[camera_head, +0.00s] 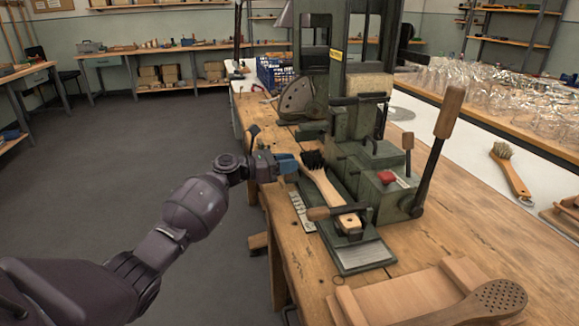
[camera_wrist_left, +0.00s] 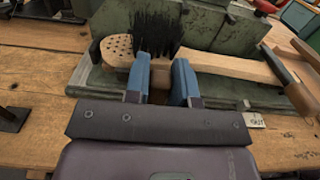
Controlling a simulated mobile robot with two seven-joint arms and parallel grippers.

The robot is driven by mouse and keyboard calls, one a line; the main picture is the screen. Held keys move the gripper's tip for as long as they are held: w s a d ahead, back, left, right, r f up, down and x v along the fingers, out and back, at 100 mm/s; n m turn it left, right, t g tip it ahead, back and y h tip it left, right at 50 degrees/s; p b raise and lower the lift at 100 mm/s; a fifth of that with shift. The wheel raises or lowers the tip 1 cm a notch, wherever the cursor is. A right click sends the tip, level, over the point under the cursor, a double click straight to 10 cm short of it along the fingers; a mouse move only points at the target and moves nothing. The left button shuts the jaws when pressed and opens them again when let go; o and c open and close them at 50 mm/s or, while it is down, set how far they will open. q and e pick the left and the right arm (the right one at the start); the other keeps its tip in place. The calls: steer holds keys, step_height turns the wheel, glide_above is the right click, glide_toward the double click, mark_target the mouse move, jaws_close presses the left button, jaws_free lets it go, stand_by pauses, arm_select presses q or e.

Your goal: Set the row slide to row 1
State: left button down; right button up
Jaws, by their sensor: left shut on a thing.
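The green machine (camera_head: 355,140) stands on the wooden bench. A brush (camera_head: 321,183) with a wooden handle and dark bristles lies in its green holder; in the wrist view its perforated head (camera_wrist_left: 117,47) and black tuft (camera_wrist_left: 155,30) show. My left gripper (camera_head: 287,164) reaches the holder's left side. In the wrist view its blue fingers (camera_wrist_left: 161,72) are shut on a small wooden knob (camera_wrist_left: 160,80) in front of the brush head. I cannot tell for sure whether this knob belongs to the row slide. A pale marked strip (camera_head: 302,212) lies beside the holder; its marks are unreadable.
A long lever with a wooden grip (camera_head: 449,112) rises at the machine's right, near a red knob (camera_head: 386,178). A wooden-handled clamp (camera_head: 332,212) crosses the brush handle. A wooden tray (camera_head: 405,296) and perforated paddle (camera_head: 490,300) lie at the front right.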

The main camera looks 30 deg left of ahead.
arm_select(q)
steer(key=shift+w+a, duration=0.6)
steer(key=shift+a, duration=0.1)
steer(key=shift+d, duration=0.1)
arm_select(e)
steer(key=shift+w+a+r, duration=0.3)
steer(key=shift+w+a, duration=0.1)
steer(key=shift+w, duration=0.1)
arm_select(q)
steer(key=c, duration=1)
jaws_free()
steer(key=shift+o, duration=0.2)
arm_select(e)
steer(key=shift+f, duration=0.1)
